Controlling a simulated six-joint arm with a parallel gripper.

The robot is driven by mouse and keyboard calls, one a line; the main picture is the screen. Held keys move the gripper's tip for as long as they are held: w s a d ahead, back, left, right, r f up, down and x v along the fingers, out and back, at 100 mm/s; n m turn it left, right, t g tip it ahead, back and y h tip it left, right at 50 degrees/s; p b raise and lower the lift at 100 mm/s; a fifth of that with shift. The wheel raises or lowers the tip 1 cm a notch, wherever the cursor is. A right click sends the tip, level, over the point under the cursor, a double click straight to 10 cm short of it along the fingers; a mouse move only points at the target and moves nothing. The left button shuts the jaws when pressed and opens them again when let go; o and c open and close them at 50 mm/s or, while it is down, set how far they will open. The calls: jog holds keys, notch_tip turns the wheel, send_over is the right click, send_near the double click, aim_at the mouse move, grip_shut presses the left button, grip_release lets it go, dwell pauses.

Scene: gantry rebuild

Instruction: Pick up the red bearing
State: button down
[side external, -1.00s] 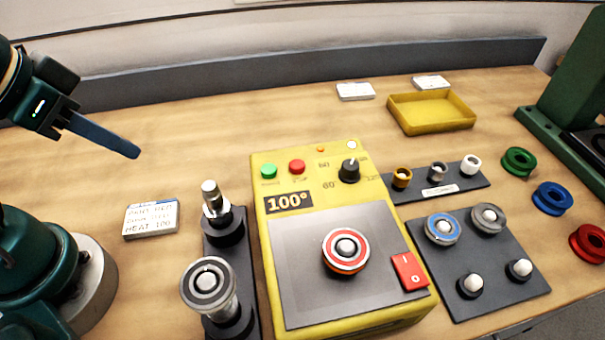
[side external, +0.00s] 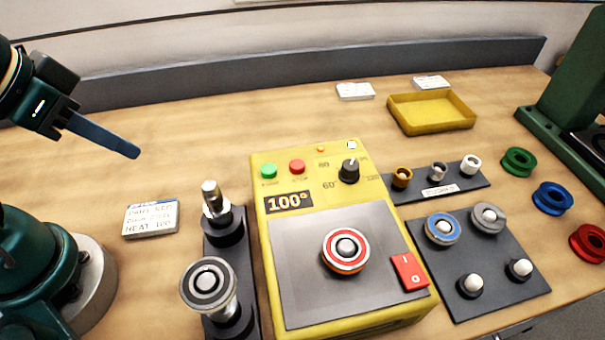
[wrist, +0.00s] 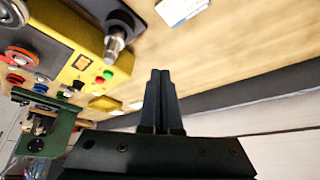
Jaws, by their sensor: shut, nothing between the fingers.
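The red bearing (side external: 346,249) is a ring with a red face, a white inner band and a grey centre. It sits on the dark plate (side external: 300,295) of the yellow heater (side external: 262,240), whose display reads 100°. In the wrist view a red-and-white ring (wrist: 22,57) shows at the left edge. My gripper (side external: 136,153) is at the upper left of the side view, high above the table and well apart from the bearing. Its fingers (wrist: 160,75) are together and empty in the wrist view.
A dark stand (side external: 246,300) with a grey-faced ring (side external: 208,283) and an upright shaft is left of the heater. A rack (side external: 455,300) holding a blue ring (side external: 443,228) is to its right. Loose green, blue and red rings (side external: 587,243) lie far right. A yellow tray (side external: 400,121) stands behind.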

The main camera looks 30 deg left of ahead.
dwell(0.4)
jog(key=shift+c, duration=0.2)
grip_release()
